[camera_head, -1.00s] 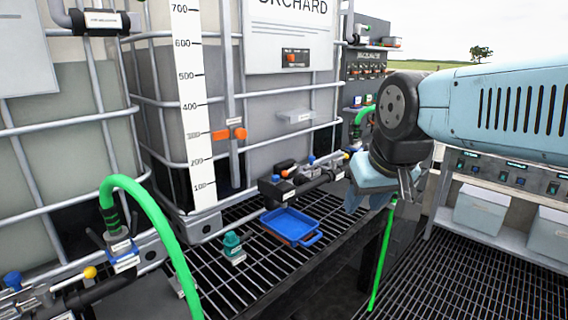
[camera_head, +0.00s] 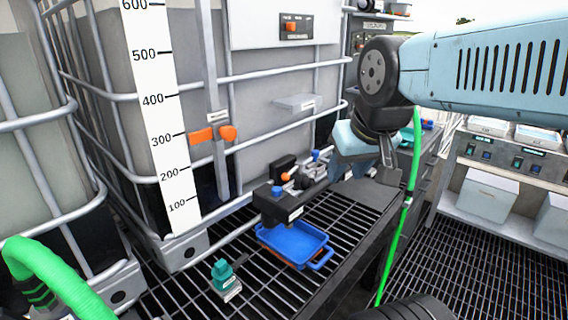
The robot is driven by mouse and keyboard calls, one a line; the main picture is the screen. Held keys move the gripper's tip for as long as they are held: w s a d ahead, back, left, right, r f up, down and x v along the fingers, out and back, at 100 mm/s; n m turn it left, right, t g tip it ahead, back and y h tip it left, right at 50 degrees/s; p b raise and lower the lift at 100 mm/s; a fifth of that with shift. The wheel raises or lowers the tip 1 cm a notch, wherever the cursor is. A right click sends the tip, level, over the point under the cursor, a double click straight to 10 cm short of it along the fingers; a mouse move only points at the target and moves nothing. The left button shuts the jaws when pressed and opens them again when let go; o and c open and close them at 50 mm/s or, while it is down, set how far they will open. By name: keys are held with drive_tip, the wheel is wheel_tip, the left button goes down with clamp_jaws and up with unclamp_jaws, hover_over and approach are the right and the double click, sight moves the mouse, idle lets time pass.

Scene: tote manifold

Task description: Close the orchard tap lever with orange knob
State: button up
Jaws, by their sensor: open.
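The orchard tap manifold (camera_head: 270,206) sits at the foot of the tote labelled ORCHARD a second ago, above a blue tray. A small orange knob (camera_head: 286,177) shows on it, between blue knobs (camera_head: 277,190). The lever under the orange knob is too small to read clearly. My gripper (camera_head: 372,162) hangs to the right of the manifold, apart from it. Its jaws are open and nothing shows between them. My wrist hides part of what lies behind it.
The blue tray (camera_head: 296,240) and a teal object (camera_head: 223,272) stand on the black grating. A green hose (camera_head: 408,190) runs down just right of my gripper. Another green hose (camera_head: 50,280) curves at lower left. Grey tote bars (camera_head: 130,96) stand behind. A shelf with boxes (camera_head: 488,195) is at right.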

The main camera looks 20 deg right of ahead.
drive_tip(key=shift+w, duration=0.1)
drive_tip(key=m+g+h, duration=0.1)
drive_tip(key=m+h, duration=0.1)
drive_tip(key=m, duration=0.7)
hover_over(292, 169)
drive_tip(key=s+a, duration=0.2)
drive_tip(key=s, duration=0.4)
wheel_tip(292, 169, down, 7)
drive_tip(key=x, duration=1.3)
drive_tip(key=shift+a, duration=0.2)
drive_tip(key=shift+c, duration=0.4)
clamp_jaws()
